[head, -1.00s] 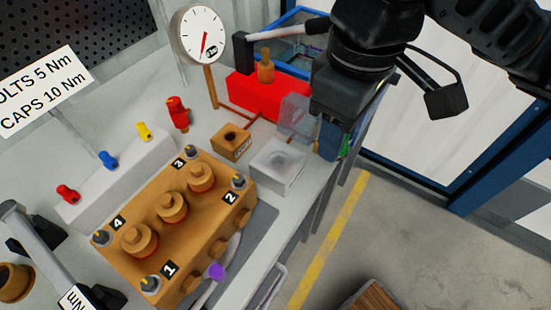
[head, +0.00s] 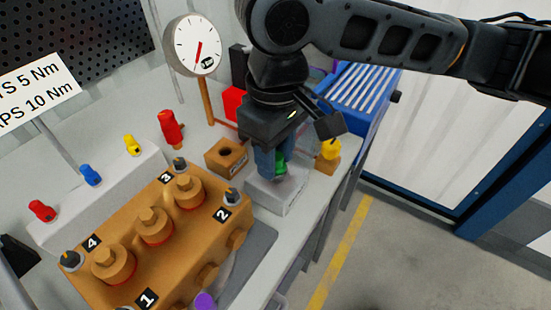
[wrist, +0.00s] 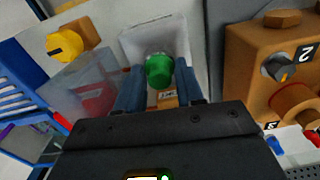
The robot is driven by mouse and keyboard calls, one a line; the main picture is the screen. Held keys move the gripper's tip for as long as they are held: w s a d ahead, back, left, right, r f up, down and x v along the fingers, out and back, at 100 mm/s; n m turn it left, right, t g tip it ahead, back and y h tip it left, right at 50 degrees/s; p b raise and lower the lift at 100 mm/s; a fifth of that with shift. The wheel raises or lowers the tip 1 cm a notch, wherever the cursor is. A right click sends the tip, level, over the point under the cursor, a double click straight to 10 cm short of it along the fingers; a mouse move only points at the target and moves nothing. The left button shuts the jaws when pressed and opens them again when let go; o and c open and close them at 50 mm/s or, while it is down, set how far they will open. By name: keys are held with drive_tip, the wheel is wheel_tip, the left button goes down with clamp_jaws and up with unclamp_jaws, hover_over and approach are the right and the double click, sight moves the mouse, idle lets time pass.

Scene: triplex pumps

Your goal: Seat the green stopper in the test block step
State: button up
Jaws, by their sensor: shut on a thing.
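My gripper (head: 270,164) points down with its blue fingers on either side of the green stopper (head: 281,166). It is shut on the stopper, whose rounded green end shows between the fingers in the wrist view (wrist: 159,71). The stopper is at the pale grey box (head: 282,201); I cannot tell whether it touches it. A small wooden block with a dark round hole (head: 226,155), probably the test block, stands just left of and behind my gripper. Its label and part of its top show beyond the fingers in the wrist view (wrist: 168,98).
The large wooden pump block (head: 135,235) with numbered corners stands close on the left. A dial gauge (head: 194,45) and a red plug (head: 170,128) stand behind. A blue rack (head: 360,95) is at the back right.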

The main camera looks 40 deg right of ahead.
drive_tip(key=shift+f, duration=0.75)
clamp_jaws()
drive_tip(key=o, duration=1.2)
unclamp_jaws()
drive_tip(key=shift+c, duration=0.2)
wheel_tip(320, 180, up, 12)
drive_tip(key=p, duration=0.1)
